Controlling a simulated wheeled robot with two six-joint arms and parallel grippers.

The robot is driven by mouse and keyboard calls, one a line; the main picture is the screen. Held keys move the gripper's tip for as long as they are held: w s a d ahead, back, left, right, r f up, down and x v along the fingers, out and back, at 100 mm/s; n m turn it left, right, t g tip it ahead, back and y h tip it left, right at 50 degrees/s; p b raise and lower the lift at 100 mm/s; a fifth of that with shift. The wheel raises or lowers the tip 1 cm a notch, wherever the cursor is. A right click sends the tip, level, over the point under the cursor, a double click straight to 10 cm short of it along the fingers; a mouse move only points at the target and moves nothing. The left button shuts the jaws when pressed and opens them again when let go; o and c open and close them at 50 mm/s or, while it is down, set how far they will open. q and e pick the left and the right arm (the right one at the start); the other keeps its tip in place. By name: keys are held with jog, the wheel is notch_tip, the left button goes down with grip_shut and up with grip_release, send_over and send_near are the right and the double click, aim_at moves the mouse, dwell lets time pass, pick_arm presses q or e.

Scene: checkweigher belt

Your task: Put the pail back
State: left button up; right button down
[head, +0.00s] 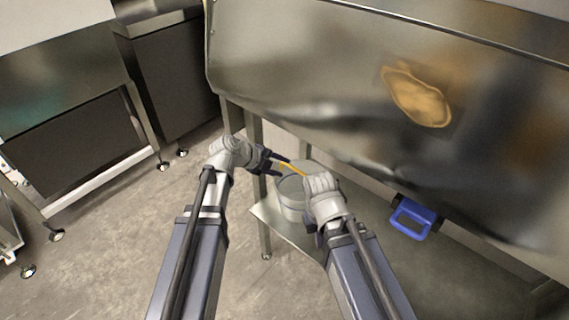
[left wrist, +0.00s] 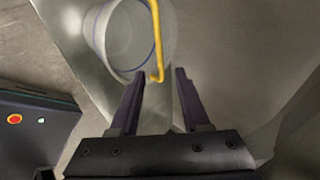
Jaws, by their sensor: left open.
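The pail (head: 292,205) is pale grey-white and stands on the lower shelf under the steel table, partly hidden by my right wrist. Its yellow handle (head: 291,165) shows above it. In the left wrist view the pail (left wrist: 120,42) is at the top, with the yellow handle (left wrist: 157,35) along its right side. My left gripper (head: 277,164) is open at the handle. In the left wrist view the handle's lower end lies in line with the gap between the left fingertips (left wrist: 158,76). My right wrist is beside the pail; the right gripper's fingers are hidden.
The steel table (head: 300,65) fills the upper right, with a tan stain-like patch (head: 417,97) on it. Its lower shelf (head: 285,228) reaches right. A blue handled item (head: 412,218) is at the right. A steel cabinet (head: 75,110) stands at left; the floor (head: 110,240) between is clear.

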pick_arm(q)
jog(key=shift+s, duration=0.1)
jog(key=s+f+n+g+y, duration=0.3)
jog(key=s+n+y, duration=0.1)
jog(key=s+n, duration=0.6)
jog(key=s+d+f+n+g+y, duration=0.1)
jog(key=s+f+n+g+y, duration=0.2)
jog(key=s+n, duration=0.7)
jog(key=shift+s+f+n+y, duration=0.25)
jog(key=shift+n+y, duration=0.55)
jog(key=shift+n, duration=0.4)
jog(key=shift+d, duration=0.1)
